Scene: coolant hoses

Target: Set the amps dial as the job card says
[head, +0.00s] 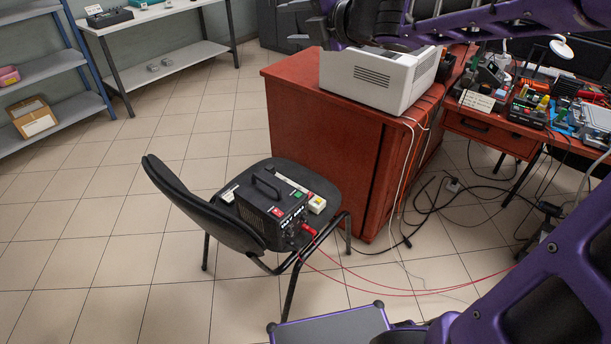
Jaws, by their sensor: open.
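A black power unit (268,208) with a top handle sits on the seat of the black chair (203,207). Its front panel (292,224) faces the lower right, with red and green parts and red leads. The amps dial is too small to make out there. A small white card (230,194) lies beside the unit on the seat; its writing cannot be read, and I cannot tell if it is the job card. My gripper (298,23) is at the top edge, open and empty, well above and behind the chair.
A red cabinet (318,147) with a white machine (378,78) on top stands behind the chair. A cluttered red bench (480,127) is at the right. Cables cross the floor there. Shelves (47,68) stand at the left. The tiled floor left of the chair is clear.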

